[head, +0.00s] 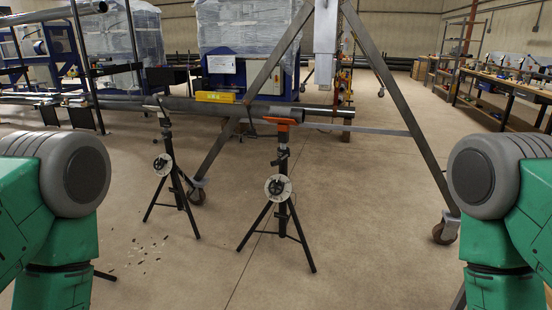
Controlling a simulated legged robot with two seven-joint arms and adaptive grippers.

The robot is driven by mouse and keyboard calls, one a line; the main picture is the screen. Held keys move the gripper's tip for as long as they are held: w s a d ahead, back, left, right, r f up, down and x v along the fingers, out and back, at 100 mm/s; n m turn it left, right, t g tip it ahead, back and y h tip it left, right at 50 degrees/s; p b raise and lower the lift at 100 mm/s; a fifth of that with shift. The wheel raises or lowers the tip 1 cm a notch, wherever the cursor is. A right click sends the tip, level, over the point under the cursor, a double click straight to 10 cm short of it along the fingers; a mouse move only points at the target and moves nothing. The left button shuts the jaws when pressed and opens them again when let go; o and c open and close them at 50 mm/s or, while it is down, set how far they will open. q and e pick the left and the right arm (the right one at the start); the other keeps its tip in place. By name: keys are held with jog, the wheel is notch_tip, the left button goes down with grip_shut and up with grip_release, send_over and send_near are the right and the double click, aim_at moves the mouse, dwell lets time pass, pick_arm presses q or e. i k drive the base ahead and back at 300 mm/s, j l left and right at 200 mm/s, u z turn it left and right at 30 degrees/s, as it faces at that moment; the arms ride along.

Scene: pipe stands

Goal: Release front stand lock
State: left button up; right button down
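Two black tripod pipe stands stand ahead of me on the concrete floor. The nearer stand (282,215) has an orange head and a round pale disc with a dark hub (278,187) on its post. The other stand (180,190), a little further left and back, has a similar disc (162,164). I cannot make out the lock's setting on either stand. Only green and grey links of my arms show at both sides; neither gripper is in view.
A metal A-frame gantry (385,80) on casters straddles the pipe behind the stands. Its right caster (445,232) is near my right arm. Debris (145,257) lies on the floor at left. Workbenches (505,95) line the right. The floor before the stands is mostly clear.

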aim_at(278, 161)
jog(key=i+j, duration=0.15)
jog(key=i, duration=0.65)
jog(key=i+j, duration=0.15)
jog(key=i, duration=0.6)
jog(key=i+j, duration=0.15)
jog(key=i, duration=0.65)
jog(key=i+j, duration=0.15)
jog(key=i, duration=0.6)
